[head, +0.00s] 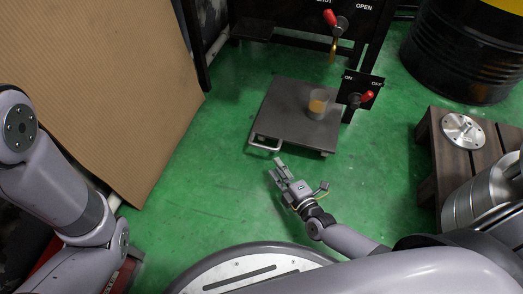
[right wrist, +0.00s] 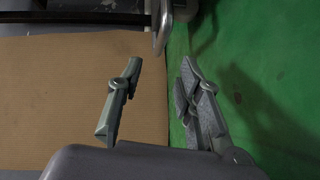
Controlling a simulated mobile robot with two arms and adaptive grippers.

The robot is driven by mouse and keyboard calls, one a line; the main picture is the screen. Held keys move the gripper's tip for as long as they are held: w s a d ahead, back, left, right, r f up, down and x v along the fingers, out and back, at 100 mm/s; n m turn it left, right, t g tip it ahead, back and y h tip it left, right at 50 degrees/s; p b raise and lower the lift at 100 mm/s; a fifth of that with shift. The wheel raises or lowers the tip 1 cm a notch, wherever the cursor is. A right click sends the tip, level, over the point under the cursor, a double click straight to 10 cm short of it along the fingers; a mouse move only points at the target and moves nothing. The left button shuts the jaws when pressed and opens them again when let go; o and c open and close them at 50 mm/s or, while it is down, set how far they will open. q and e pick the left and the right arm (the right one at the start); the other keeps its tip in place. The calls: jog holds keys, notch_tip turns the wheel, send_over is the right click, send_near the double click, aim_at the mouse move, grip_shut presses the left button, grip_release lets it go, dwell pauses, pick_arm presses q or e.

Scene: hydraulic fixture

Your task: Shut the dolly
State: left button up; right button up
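The dolly (head: 285,105) is a dark flat platform, pulled out from the black frame over the green floor. Its pale metal handle (head: 264,143) is at the near left edge. A small clear cup with amber contents (head: 318,103) stands on the platform. My right gripper (head: 280,168) is just in front of the handle, open and empty. In the right wrist view its fingers (right wrist: 162,68) are spread, and the curved handle (right wrist: 161,30) is just beyond and between the tips. My left arm is at the left; its gripper is out of view.
A panel with a red-handled lever (head: 363,98) marked ON and OFF stands right of the dolly. Another red lever (head: 331,19) is above. A cardboard sheet (head: 110,80) stands at left, a black barrel (head: 460,50) and wooden pallet (head: 455,175) at right. Green floor is clear around the gripper.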

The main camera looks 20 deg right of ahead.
aim_at(262, 146)
jog(key=b+x, duration=0.5)
jog(key=x, duration=0.5)
jog(key=shift+f, duration=0.2)
jog(key=shift+w+a+b, duration=0.1)
jog(key=shift+w+b, duration=0.3)
jog(key=shift+w, duration=0.3)
jog(key=shift+r, duration=0.1)
jog(key=shift+c, duration=0.3)
grip_shut()
